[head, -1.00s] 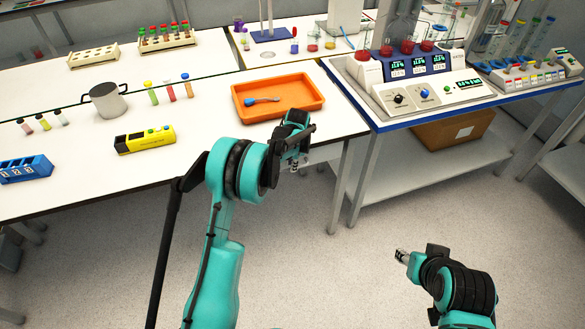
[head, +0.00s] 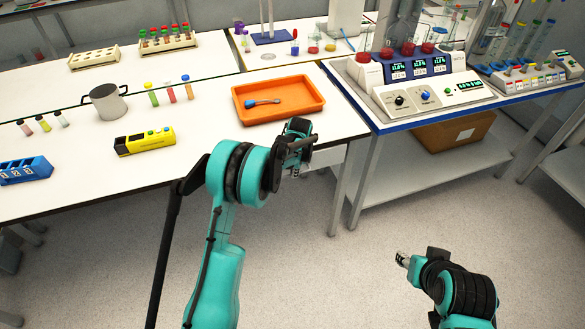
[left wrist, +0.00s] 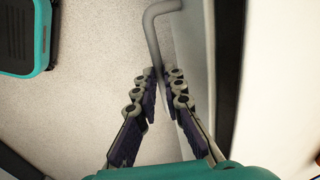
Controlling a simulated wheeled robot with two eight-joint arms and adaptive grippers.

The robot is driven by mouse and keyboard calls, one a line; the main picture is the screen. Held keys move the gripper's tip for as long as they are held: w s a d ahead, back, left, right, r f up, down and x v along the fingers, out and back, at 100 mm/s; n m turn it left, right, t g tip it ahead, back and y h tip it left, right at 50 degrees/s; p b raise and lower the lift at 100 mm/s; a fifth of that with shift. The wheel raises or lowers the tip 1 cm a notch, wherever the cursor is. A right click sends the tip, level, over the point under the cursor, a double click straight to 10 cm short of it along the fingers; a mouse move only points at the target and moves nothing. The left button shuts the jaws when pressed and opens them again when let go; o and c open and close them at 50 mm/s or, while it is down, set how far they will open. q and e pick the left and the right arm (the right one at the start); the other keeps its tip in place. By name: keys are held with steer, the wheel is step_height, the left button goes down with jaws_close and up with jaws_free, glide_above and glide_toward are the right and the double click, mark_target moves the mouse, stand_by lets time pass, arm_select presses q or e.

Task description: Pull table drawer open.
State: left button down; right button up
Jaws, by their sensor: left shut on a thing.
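The table (head: 75,195) is white-topped, and the drawer front (head: 326,158) is a pale panel under its edge, below the orange tray, partly hidden by my left arm. In the left wrist view the bent grey drawer handle (left wrist: 153,30) runs down between the fingertips of my left gripper (left wrist: 159,78). A pale panel (left wrist: 196,55) stands beside it on the right. My left gripper also shows at the table's front edge in the head view (head: 295,170); it is shut on the handle. My right gripper (head: 403,258) is over open floor, away from the table; its jaws are too small to read.
An orange tray (head: 248,115) with a blue spoon lies on the tabletop above the drawer. A yellow device (head: 145,141) and a blue rack (head: 25,171) stand further left. A blue-edged bench (head: 385,125) stands close on the right. Floor in front is clear.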

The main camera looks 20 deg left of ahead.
arm_select(q)
steer(key=s+d+b, duration=0.1)
steer(key=s+d, duration=0.7)
steer(key=s, duration=0.5)
steer(key=s+d+b, duration=0.1)
steer(key=s+d, duration=0.8)
steer(key=s, duration=0.3)
steer(key=shift+s+d, duration=0.15)
steer(key=shift+s, duration=0.2)
steer(key=c, duration=1.9)
jaws_free()
steer(key=r, duration=0.4)
steer(key=s+d+r, duration=0.1)
steer(key=r, duration=0.3)
steer(key=s+r, duration=0.1)
steer(key=r, duration=0.2)
steer(key=shift+d+r, duration=0.15)
steer(key=shift+r, duration=0.25)
